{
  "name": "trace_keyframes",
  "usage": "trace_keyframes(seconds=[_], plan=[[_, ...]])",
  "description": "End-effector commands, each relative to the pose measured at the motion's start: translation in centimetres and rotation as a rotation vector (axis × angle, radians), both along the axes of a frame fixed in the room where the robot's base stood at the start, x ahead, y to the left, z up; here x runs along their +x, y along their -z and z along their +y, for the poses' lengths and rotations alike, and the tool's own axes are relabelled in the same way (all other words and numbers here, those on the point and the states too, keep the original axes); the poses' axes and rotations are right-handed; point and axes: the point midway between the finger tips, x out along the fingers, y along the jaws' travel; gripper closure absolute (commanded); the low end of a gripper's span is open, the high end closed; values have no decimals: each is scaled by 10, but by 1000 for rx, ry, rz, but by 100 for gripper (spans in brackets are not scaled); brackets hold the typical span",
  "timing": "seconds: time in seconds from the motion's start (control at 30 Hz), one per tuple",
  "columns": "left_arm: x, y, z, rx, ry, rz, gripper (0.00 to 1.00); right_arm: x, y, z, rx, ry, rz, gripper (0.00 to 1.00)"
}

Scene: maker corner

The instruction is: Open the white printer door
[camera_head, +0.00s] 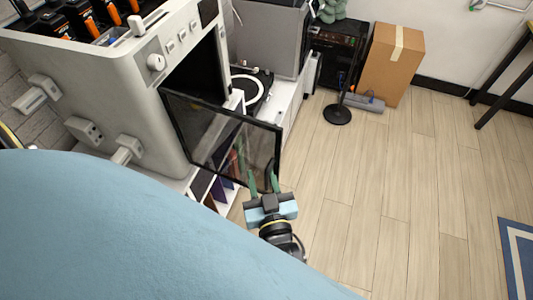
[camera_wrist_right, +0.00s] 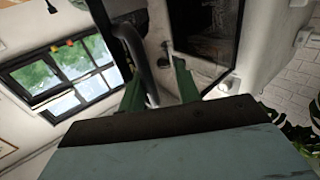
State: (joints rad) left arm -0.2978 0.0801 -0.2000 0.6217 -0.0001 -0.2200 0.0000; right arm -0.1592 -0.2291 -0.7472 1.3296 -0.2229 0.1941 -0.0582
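The white printer (camera_head: 110,85) stands at the upper left of the head view, with a dark front opening. Its door (camera_head: 225,140), a dark-framed see-through panel, stands swung out from the opening. A dark curved door handle (camera_wrist_right: 133,50) shows in the wrist view; in the head view it is small, near the door's lower right corner. My right gripper (camera_head: 264,182) is at that corner, its green fingers apart. In the wrist view the fingers (camera_wrist_right: 158,88) are spread, with the handle close to the left finger and a gap to the right one. My left gripper is not in view.
A white shelf unit (camera_head: 287,105) stands below and behind the door. A black stand with a round base (camera_head: 338,115) and a cardboard box (camera_head: 390,65) are farther back. The wooden floor right of the gripper is clear up to a blue rug (camera_head: 517,255).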

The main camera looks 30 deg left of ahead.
Motion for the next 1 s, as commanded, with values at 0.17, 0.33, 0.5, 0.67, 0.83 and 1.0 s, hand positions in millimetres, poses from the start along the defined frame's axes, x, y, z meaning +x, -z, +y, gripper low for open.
trace_keyframes(seconds=[0.17,0.33,0.5,0.67,0.83,1.0], plan=[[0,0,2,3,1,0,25,3,-1,-4,-1,7,-4,67],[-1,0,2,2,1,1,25,3,0,-4,0,7,-4,67],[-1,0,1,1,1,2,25,3,0,-3,-1,5,-4,67],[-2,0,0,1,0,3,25,3,0,-3,0,5,-3,67],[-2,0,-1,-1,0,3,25,2,0,-4,0,5,-3,67],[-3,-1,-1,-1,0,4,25,-12,1,-18,-3,5,-1,67]])
